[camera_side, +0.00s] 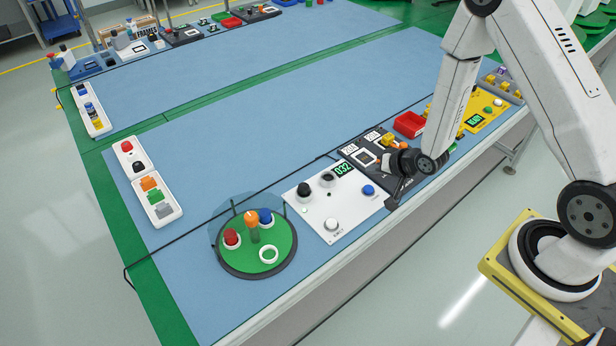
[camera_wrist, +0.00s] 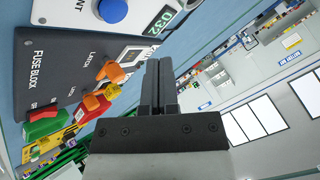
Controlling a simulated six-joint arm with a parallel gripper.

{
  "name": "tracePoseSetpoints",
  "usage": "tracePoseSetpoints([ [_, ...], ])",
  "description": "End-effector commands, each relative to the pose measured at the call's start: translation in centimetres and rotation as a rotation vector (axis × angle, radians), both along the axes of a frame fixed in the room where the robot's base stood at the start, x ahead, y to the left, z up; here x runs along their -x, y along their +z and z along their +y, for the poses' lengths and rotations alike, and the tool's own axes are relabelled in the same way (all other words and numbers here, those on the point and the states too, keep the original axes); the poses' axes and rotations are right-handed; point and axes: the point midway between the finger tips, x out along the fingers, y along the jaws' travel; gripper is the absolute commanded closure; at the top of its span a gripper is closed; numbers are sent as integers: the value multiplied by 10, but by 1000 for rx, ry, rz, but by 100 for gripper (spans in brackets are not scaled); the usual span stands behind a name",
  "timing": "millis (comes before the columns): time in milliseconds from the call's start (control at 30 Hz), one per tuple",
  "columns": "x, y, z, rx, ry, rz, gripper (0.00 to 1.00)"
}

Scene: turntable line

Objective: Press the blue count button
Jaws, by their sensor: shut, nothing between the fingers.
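The blue count button (camera_side: 368,190) stands on a white panel (camera_side: 318,222) with a small green display (camera_side: 344,168) reading 032. In the wrist view the blue button (camera_wrist: 113,9) sits at the top, left of the display (camera_wrist: 158,20). My gripper (camera_side: 391,205) is shut and empty, to the right of the button and apart from it in the side view. In the wrist view its closed fingers (camera_wrist: 159,65) point up the picture, over the edge of the dark fuse block panel (camera_wrist: 60,62), and the button lies beyond them to the upper left.
The white panel also carries a black knob (camera_side: 304,189) and a pale round button (camera_side: 331,223). A green turntable (camera_side: 280,237) with several coloured pieces stands to its left.

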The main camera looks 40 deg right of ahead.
Motion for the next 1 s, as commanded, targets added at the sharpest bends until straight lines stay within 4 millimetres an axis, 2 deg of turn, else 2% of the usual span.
tracePoseSetpoints([
  [200, 0, -22, 0, 0, -1, 3, 100],
  [433, 0, -37, 0, 0, -1, 1, 100],
  [1000, 0, -41, 0, 0, 0, 0, 100],
])
